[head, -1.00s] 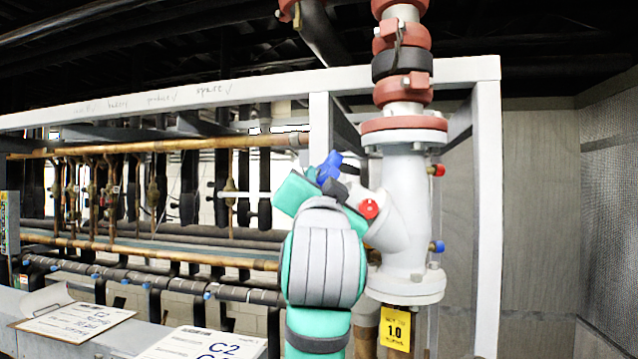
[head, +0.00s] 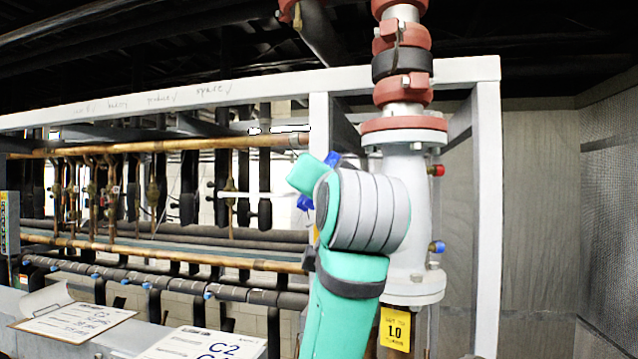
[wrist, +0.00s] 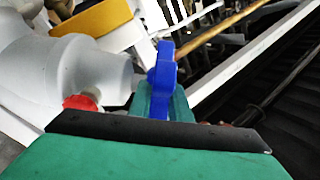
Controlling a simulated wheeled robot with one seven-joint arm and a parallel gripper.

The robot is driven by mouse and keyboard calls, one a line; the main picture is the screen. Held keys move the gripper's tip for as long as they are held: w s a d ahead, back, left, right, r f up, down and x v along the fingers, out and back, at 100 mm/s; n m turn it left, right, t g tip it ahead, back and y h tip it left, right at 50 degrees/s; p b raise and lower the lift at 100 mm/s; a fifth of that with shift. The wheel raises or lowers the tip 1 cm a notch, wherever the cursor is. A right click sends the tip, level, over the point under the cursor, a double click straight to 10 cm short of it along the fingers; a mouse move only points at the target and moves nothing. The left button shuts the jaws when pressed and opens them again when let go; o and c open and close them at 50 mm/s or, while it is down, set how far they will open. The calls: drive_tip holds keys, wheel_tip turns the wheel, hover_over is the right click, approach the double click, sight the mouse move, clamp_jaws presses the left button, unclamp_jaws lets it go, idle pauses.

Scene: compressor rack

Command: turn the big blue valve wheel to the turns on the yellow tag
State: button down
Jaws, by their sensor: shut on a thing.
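The blue valve wheel (head: 305,203) shows only in small parts around my arm in the head view. In the wrist view the blue wheel (wrist: 162,68) stands between the fingers, its upper part clear above them. My gripper (wrist: 163,103) is shut on it. In the head view my gripper's fingers are hidden behind my arm's teal and grey links. The yellow tag (head: 395,329) hangs below the white valve body (head: 408,220) and reads 1.0; its smaller print is too small to read.
Red pipe couplings (head: 403,60) sit above the valve. A light grey frame post (head: 488,220) stands to its right. Small red (head: 437,170) and blue (head: 437,247) fittings stick out of the body. A clipboard (head: 70,322) and a C2 sheet (head: 203,344) lie at lower left.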

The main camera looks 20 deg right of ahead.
drive_tip(key=shift+y, duration=0.4)
drive_tip(key=c, duration=1.9)
unclamp_jaws()
drive_tip(key=s, duration=0.3)
drive_tip(key=s+a, duration=0.1)
drive_tip(key=s, duration=0.3)
drive_tip(key=s+f, duration=0.1)
drive_tip(key=s, duration=0.2)
drive_tip(key=shift+s+a, duration=0.25)
drive_tip(key=shift+s, duration=0.1)
